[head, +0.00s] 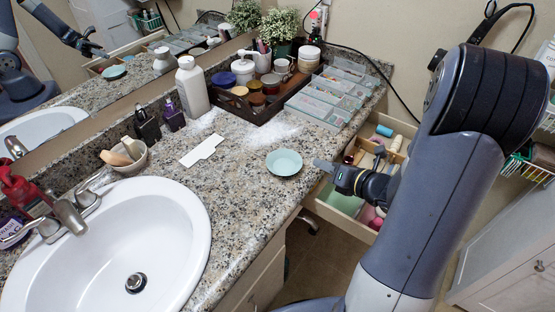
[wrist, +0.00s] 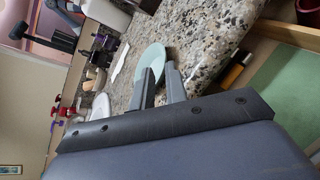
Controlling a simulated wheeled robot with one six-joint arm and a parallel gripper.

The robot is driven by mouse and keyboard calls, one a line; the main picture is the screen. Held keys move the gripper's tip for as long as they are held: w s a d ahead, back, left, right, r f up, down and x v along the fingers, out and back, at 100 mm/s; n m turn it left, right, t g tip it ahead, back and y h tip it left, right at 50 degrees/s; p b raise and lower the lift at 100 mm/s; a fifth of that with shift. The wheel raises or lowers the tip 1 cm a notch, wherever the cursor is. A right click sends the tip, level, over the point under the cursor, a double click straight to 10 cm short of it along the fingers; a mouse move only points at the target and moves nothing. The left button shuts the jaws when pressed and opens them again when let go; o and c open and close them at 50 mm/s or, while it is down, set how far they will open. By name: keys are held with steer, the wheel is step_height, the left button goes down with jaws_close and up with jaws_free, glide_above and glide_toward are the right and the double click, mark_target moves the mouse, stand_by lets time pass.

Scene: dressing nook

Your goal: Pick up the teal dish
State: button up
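The teal dish (head: 284,162) is a small, round, shallow dish lying on the speckled granite counter near its front edge. My gripper (head: 324,166) is just right of the dish in the head view, with its fingertips pointing toward it and a small gap between. In the wrist view, the dish (wrist: 152,56) shows just beyond the fingertips. My gripper (wrist: 158,76) has its two fingers apart with nothing held between them. The near part of the dish is partly hidden by the fingers in the wrist view.
An open drawer (head: 340,204) with small items is below my gripper. A dark tray (head: 236,101) of jars and a clear organizer (head: 328,103) stand behind the dish. A white card (head: 201,150) lies left of it. The sink (head: 113,250) is at front left.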

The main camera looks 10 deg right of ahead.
steer(key=x, duration=0.4)
steer(key=shift+s, duration=0.1)
steer(key=shift+f+b+x, duration=0.15)
steer(key=shift+b+x, duration=0.1)
steer(key=shift+x, duration=1.1)
steer(key=shift+f+b+x, duration=0.2)
steer(key=shift+x, duration=1.15)
steer(key=shift+s, duration=0.2)
steer(key=shift+c, duration=0.3)
jaws_close()
step_height(320, 180, up, 10)
steer(key=p, duration=0.3)
step_height(320, 180, up, 7)
steer(key=m+t+h+p, duration=0.2)
steer(key=m+h+p, duration=0.1)
steer(key=p, duration=0.7)
glide_above(302, 158)
steer(key=s+a, duration=0.1)
steer(key=a, duration=0.1)
steer(key=shift+s+f, duration=0.1)
steer(key=shift+f, duration=0.05)
